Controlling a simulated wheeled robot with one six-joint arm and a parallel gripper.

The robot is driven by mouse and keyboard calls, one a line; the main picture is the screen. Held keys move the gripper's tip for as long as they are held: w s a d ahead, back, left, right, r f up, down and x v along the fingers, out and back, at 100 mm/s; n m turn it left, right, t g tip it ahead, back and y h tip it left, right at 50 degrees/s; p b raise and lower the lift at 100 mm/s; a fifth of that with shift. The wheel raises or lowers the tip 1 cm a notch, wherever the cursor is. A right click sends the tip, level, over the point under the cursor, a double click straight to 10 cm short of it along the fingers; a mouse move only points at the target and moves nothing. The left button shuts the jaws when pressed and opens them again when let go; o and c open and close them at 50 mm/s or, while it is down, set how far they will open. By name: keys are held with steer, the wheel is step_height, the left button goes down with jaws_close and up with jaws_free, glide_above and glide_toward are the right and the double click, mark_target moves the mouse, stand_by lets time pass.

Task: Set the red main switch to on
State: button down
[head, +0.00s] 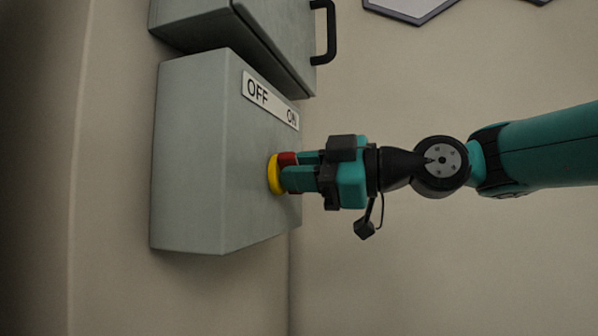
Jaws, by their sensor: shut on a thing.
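The red main switch (287,159) is on the front face of a grey box (190,160) in the head view. It sits on a yellow round base (273,174). A white label (270,99) above it reads OFF on the left and ON on the right. My gripper (290,171) comes from the right and is shut on the red switch. The fingers hide most of the switch, so I cannot tell which way it points.
Another grey box (230,30) with a black handle (325,32) is just above the switch box. A dark-edged panel (410,8) is on the wall at the top. The wall below and right of the box is bare.

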steer(key=shift+m, duration=0.3)
steer(key=m+b, duration=0.1)
steer(key=m, duration=0.2)
steer(key=shift+w+m, duration=0.1)
steer(key=shift+m, duration=0.2)
steer(key=m, duration=0.4)
steer(key=shift+r+m, duration=0.1)
steer(key=shift+m, duration=0.2)
steer(key=m+p, duration=0.1)
steer(key=m, duration=0.4)
steer(key=shift+w+d, duration=0.1)
steer(key=shift+w, duration=0.05)
steer(key=shift+m+p, duration=0.65)
steer(key=shift+m, duration=1.35)
steer(key=shift+w, duration=0.1)
steer(key=c, duration=1.1)
jaws_free()
steer(key=shift+d, duration=0.15)
